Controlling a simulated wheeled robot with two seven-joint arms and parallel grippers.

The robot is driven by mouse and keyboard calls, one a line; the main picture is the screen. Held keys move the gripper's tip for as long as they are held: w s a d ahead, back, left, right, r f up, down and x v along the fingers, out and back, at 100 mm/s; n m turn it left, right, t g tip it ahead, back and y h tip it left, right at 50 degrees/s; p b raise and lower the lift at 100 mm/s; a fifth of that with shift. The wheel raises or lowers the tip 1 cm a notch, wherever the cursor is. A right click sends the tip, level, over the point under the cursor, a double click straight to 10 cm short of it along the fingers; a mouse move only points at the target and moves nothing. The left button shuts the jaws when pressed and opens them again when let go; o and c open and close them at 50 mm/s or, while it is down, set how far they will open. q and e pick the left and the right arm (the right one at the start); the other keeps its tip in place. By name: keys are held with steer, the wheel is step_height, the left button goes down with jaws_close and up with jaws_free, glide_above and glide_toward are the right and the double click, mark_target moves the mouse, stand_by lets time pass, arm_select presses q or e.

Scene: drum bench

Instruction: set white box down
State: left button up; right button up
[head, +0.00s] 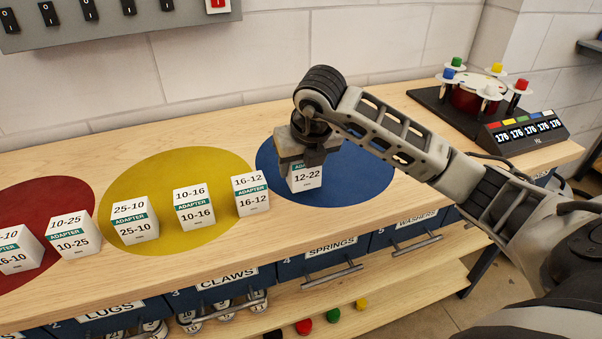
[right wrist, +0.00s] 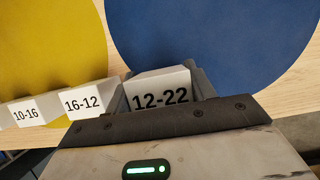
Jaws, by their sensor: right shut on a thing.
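The white box marked 12-22 (head: 305,178) is at the front left part of the blue disc (head: 352,187) on the bench. My right gripper (head: 304,160) is over it from above and shut on it. In the right wrist view the box (right wrist: 160,93) sits between the fingers, with the blue disc (right wrist: 220,40) behind it. I cannot tell whether its base touches the disc. My left gripper is not in view.
The blue disc is otherwise clear. A drum device (head: 477,95) stands at the back right.

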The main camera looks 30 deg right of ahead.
mark_target(301, 175)
step_height(301, 175, down, 2)
steer(key=shift+f, duration=0.4)
steer(key=shift+f, duration=0.1)
steer(key=o, duration=1)
steer(key=shift+o, duration=0.2)
steer(key=shift+r, duration=0.25)
steer(key=v, duration=1.2)
